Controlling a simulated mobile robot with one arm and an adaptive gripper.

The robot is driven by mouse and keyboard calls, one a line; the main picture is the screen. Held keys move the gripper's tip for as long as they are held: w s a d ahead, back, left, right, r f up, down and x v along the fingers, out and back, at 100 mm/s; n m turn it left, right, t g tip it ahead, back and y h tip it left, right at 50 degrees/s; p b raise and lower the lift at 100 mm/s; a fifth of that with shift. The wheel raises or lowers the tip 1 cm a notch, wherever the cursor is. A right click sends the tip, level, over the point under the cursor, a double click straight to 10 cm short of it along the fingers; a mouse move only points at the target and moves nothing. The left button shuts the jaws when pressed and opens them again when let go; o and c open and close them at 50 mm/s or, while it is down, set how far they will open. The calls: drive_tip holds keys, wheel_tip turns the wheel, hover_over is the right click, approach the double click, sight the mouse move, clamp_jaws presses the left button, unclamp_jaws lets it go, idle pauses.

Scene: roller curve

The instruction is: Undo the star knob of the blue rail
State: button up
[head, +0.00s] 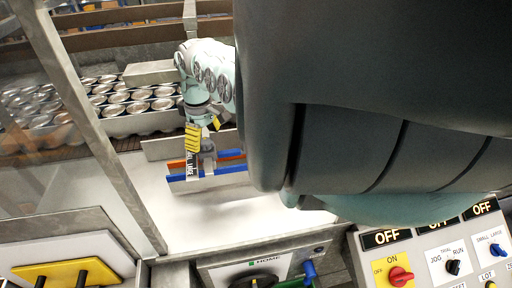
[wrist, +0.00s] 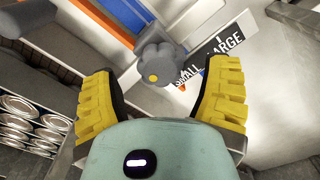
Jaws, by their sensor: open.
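The blue rail (head: 225,171) runs low across the white machine bed in the head view. A grey star knob (wrist: 160,60) with a yellow centre shows in the wrist view; it also shows, small, under my gripper in the head view (head: 208,147). A SMALL/LARGE scale plate (wrist: 222,45) lies beside it. My gripper (wrist: 160,95) is open, its yellow ribbed fingers spread to the left and right below the knob in the wrist view. The knob appears centred between them, with a visible gap on both sides. Depth to the knob is hard to tell.
An orange rail (head: 230,156) lies just behind the blue one. Rows of cans (head: 130,100) stand at the back left. A metal guard post (head: 90,120) rises at the left. Control panels (head: 440,255) line the front. My arm hides much of the right side.

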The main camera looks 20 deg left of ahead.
drive_tip(key=shift+f, duration=0.7)
drive_tip(key=shift+o, duration=0.2)
drive_tip(key=c, duration=1.2)
